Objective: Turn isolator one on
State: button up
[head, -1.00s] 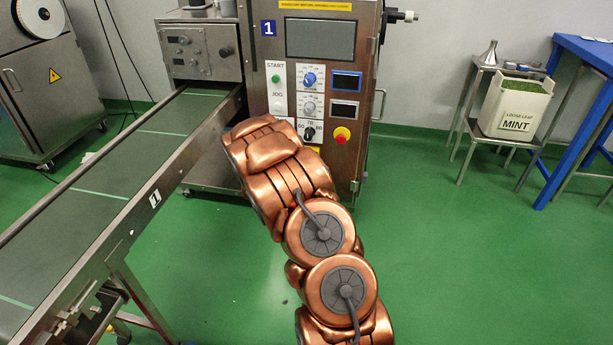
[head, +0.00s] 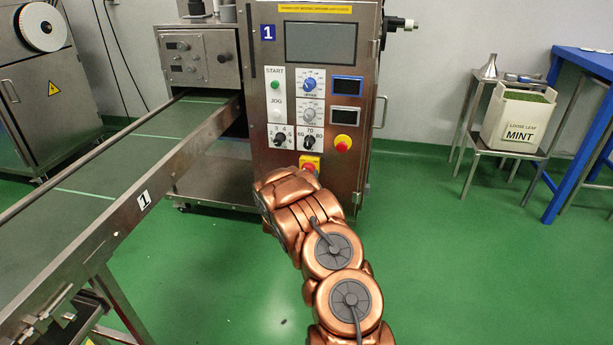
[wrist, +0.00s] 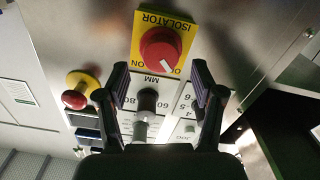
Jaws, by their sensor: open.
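Isolator one is a red rotary knob on a yellow plate, low on the front of the steel machine marked 1 (head: 268,33). In the head view the isolator (head: 309,163) shows just above my arm, which partly covers it. In the wrist view the isolator (wrist: 160,47) appears upside down at top centre. Its white pointer slants to the lower right, away from the ON label at lower left. The label on the right is partly cut off. My gripper (wrist: 159,66) is open and empty, its fingers apart below and either side of the knob; contact is not visible.
A red stop button on a yellow base (head: 343,144) sits above and right of the isolator. Dials (head: 310,137) and a START button (head: 275,85) are higher up. A conveyor (head: 145,190) runs along the left. Green floor is clear to the right, before the mint bin (head: 518,118).

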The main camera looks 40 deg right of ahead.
jog(key=shift+b+x, duration=0.35)
jog(key=shift+x, duration=1.1)
jog(key=shift+c, duration=0.4)
jog(key=c, duration=1.1)
jog(key=shift+o, duration=0.2)
